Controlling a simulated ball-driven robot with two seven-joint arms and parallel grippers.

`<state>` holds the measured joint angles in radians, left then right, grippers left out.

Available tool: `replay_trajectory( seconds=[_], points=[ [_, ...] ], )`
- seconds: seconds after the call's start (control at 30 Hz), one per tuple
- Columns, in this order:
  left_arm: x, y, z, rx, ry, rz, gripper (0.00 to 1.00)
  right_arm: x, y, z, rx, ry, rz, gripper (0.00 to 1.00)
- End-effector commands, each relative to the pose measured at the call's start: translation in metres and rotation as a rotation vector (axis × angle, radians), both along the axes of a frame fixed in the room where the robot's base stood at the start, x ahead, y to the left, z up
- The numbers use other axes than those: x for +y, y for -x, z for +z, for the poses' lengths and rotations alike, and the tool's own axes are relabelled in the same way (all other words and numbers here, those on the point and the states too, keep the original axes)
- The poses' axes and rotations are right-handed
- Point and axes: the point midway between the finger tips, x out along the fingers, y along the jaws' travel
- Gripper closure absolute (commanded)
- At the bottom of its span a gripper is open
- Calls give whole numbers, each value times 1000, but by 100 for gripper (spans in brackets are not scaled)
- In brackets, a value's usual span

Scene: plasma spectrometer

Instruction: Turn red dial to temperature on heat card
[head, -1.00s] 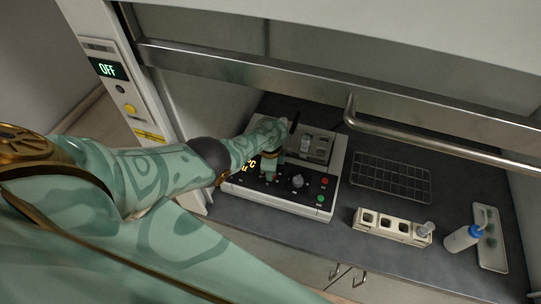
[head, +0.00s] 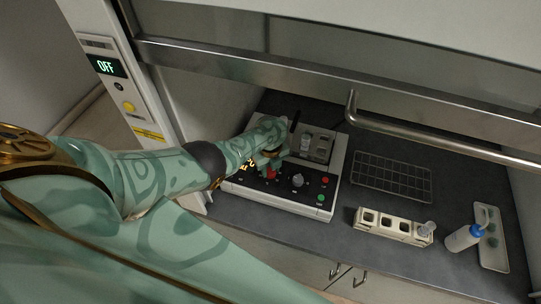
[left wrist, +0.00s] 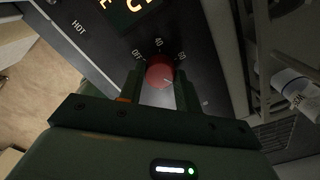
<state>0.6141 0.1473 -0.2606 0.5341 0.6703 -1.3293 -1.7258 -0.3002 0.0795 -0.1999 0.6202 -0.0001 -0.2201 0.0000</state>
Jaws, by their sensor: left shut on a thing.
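The red dial (left wrist: 159,72) sits on the black front panel of the hot plate unit (head: 320,211). In the left wrist view, labels OFF, 40 and another number curve around it, and a pale line on its face runs toward the lower right. My left gripper (left wrist: 159,84) is shut on the dial, one finger on each side. In the head view the left gripper (head: 272,161) reaches down to the dial (head: 271,173), which shows partly. The lit display shows only in part behind my arm. I cannot make out a heat card. My right gripper is not in view.
A grey knob (head: 298,180) and red and green buttons lie right of the dial. A vial (head: 305,143) stands on the unit. A wire rack (head: 392,178), a pale vial holder (head: 394,225) and a blue-capped bottle (head: 463,237) stand right. A metal sash handle (head: 430,139) crosses above.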

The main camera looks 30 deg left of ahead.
Motion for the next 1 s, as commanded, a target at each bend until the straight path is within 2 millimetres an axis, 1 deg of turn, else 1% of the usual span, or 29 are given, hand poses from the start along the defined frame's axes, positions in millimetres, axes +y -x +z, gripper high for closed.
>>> replay_trajectory(
  seconds=[0.7,1.0],
  points=[
    [0,2,-2,2,1,-674,89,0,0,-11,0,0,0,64],
    [0,1,-2,3,0,-909,89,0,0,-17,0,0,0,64]
  ],
)
